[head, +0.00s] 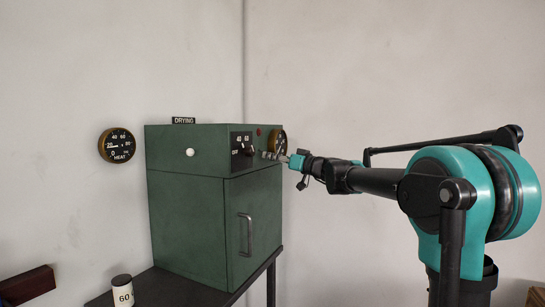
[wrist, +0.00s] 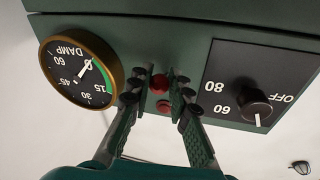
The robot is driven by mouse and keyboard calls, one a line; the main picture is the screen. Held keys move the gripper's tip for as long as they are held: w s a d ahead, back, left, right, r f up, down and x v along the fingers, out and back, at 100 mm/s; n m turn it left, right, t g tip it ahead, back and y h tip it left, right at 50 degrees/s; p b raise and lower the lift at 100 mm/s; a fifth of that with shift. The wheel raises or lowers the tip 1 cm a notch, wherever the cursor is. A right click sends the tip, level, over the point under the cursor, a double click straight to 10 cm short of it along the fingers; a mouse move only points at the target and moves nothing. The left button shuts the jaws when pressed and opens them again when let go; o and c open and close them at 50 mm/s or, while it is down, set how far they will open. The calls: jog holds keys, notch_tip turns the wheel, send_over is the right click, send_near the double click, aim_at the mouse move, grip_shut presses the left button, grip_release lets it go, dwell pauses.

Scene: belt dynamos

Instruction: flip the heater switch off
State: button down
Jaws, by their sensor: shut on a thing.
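My gripper (head: 268,155) is at the right front face of the green drying cabinet (head: 189,232), just right of its black dial plate. In the wrist view my gripper's two fingers (wrist: 160,92) are closed around a small red-tipped part, which I take to be the heater switch (wrist: 158,83). No label for it is readable, and its on or off position cannot be told. A second red round part (wrist: 165,105), like a lamp, sits close by; it also shows in the head view (head: 258,131). In the head view the fingers hide the switch.
A black selector knob (wrist: 255,104) with OFF and number marks is beside the fingers. A brass-rimmed DAMP gauge (wrist: 78,71) is on the other side. A HEAT gauge (head: 117,145) hangs on the wall.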

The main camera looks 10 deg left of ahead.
jog(key=shift+f, duration=0.1)
dwell(0.3)
jog(key=c, duration=1.4)
grip_release()
jog(key=v, duration=1.2)
jog(key=shift+f, duration=0.3)
